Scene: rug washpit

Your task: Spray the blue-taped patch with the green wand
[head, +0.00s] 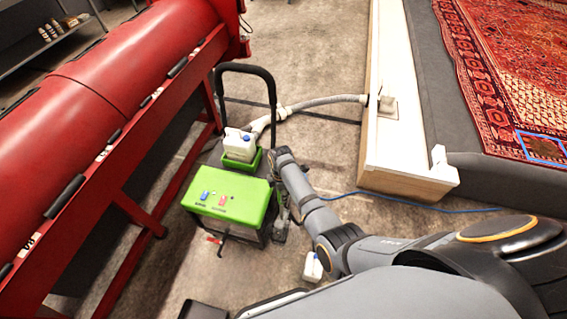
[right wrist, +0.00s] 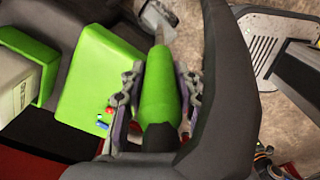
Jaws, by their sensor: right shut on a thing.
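The green wand (right wrist: 157,92) shows in the right wrist view with its thick green grip between the two fingers of my right gripper (right wrist: 158,78). The gripper is shut on that grip, close beside the green cart machine. In the head view my right arm reaches down to the right side of the green machine (head: 232,200); the gripper (head: 281,226) is small there, and I cannot make out the wand. The blue-taped patch (head: 541,147) is on the red patterned rug (head: 505,60) at the far right, well away from the gripper. My left gripper is not in view.
A white jug (head: 240,146) stands in a green holder on the cart, below a black push handle (head: 247,68). A pale wooden curb (head: 391,140) borders the rug platform. A blue hose (head: 430,205) crosses the floor. Another white jug (head: 313,267) is by my arm. A red drum machine (head: 95,95) is left.

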